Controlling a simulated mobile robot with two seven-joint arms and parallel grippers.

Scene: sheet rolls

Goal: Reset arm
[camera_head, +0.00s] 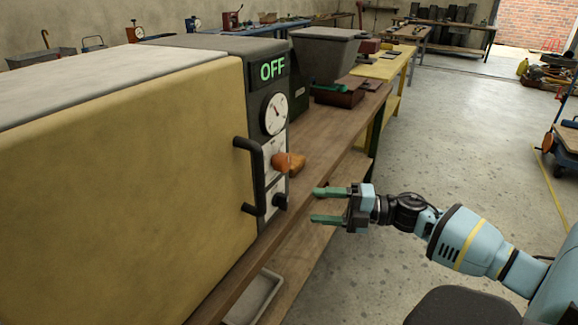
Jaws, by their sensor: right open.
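My right gripper (326,205) shows right of the middle, its arm coming in from the right. Its two green fingers are apart and point left, with nothing between them. It is over the front edge of the wooden bench, to the right of a large yellow and grey machine (130,185). The fingers are apart from the knob and handle. My left gripper is not in view.
The wooden bench (322,150) runs away behind the machine, with a grey hopper (326,55) on it. A grey tray (255,298) sits below. A yellow table (388,68) stands further back. The concrete floor (460,130) on the right is mostly clear, with a blue cart (566,138) at the edge.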

